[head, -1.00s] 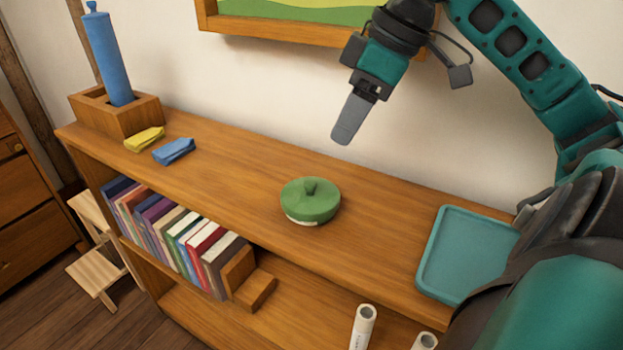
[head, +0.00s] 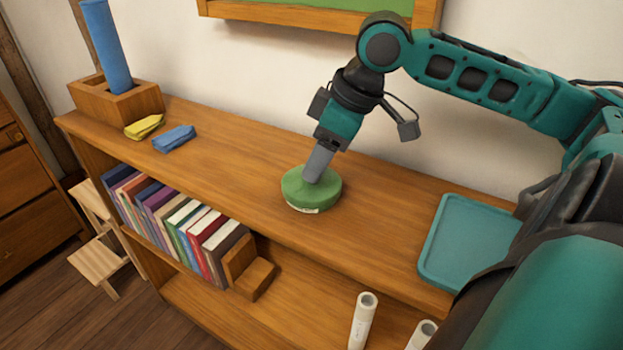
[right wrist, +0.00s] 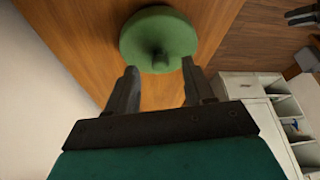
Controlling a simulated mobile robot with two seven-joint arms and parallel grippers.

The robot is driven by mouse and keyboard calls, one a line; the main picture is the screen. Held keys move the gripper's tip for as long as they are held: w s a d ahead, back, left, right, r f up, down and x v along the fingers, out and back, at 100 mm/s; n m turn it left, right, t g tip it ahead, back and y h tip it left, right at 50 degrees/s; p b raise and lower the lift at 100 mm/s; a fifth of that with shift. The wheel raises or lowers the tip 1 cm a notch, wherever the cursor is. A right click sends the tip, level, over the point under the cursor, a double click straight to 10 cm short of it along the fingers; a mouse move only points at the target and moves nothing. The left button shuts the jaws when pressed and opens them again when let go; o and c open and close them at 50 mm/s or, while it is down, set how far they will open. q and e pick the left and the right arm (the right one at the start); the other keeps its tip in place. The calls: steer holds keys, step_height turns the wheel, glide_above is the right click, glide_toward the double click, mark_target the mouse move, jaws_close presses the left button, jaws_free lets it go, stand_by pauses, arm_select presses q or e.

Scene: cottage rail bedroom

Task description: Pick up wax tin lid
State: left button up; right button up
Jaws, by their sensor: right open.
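The green wax tin with its round green lid (head: 297,187) stands on the wooden shelf top. In the right wrist view the lid (right wrist: 158,30) shows its small knob (right wrist: 160,60) near its lower edge. My right gripper (head: 311,180) is above the lid, its fingers pointing down and hiding the knob in the head view. In the right wrist view the right gripper (right wrist: 160,82) is open, with one finger on either side below the lid and the knob between and beyond the tips. Contact cannot be told. My left gripper is not in view.
A teal tray (head: 468,240) lies at the right of the shelf top (head: 235,165). Yellow (head: 145,126) and blue (head: 175,138) cloths and a wooden holder (head: 115,108) with a blue roll (head: 106,45) are at the left.

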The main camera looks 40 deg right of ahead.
steer(key=shift+x, duration=1.05)
steer(key=shift+c, duration=0.4)
jaws_close()
